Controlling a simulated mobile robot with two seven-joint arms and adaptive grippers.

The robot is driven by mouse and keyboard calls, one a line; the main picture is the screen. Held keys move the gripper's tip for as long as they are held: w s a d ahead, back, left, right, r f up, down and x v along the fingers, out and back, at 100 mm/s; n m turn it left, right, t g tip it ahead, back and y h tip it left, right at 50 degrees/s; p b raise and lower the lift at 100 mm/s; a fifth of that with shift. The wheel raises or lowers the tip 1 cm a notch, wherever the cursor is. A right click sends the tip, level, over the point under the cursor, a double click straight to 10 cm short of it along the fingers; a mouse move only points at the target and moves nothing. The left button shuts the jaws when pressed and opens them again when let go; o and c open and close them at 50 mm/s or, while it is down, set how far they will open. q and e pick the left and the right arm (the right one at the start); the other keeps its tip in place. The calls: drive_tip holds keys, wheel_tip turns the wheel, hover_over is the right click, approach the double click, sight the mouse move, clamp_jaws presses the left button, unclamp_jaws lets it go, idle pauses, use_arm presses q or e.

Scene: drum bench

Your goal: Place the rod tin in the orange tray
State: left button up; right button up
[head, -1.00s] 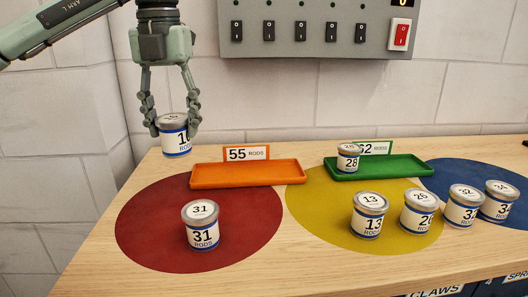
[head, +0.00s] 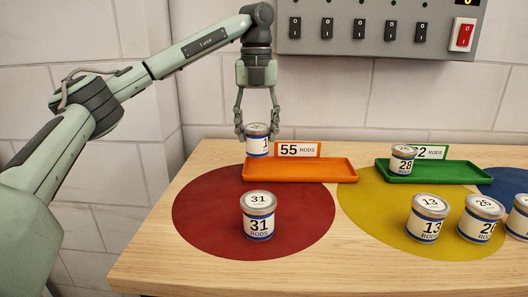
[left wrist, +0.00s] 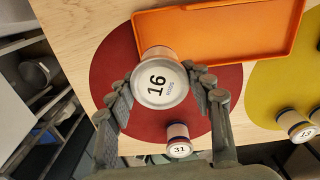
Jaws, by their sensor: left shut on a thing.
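My left gripper (head: 257,130) is shut on a rod tin labelled 16 (head: 257,145). The tin is held upright above the bench, over or just behind the left end of the orange tray (head: 300,172); the exact height and depth are hard to tell. In the left wrist view the lid of the 16 tin (left wrist: 160,80) faces the camera and overlaps the near left corner of the orange tray (left wrist: 270,50). The orange tray is empty where it shows, with a 55 RODS card (head: 298,149) behind it. My right gripper is out of view.
A tin labelled 31 (head: 257,218) stands on the red circle (head: 200,210). A tin labelled 28 (head: 403,160) is at the green tray (head: 450,172). Tins 13 (head: 428,220) and 26 (head: 482,220) stand at the yellow circle. A switch box (head: 380,28) hangs on the wall behind.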

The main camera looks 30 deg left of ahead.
sight(262, 148)
use_arm(q)
drive_tip(key=shift+w+d+f, duration=0.1)
drive_tip(key=shift+w+f, duration=0.1)
drive_tip(key=shift+w, duration=0.25)
drive_tip(key=shift+w+d+f, duration=0.1)
drive_tip(key=shift+w+f, duration=0.05)
drive_tip(key=shift+w, duration=0.25)
wheel_tip(262, 148, down, 4)
drive_tip(key=shift+r, duration=0.1)
drive_tip(key=shift+f, duration=0.2)
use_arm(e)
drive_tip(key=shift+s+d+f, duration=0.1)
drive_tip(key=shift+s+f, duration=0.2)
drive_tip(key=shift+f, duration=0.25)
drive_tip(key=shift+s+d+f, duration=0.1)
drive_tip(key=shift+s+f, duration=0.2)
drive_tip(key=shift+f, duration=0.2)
use_arm(q)
drive_tip(key=shift+f, duration=0.2)
drive_tip(key=o, duration=1.3)
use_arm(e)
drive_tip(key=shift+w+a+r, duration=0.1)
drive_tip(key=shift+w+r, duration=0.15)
use_arm(q)
drive_tip(key=shift+r, duration=0.15)
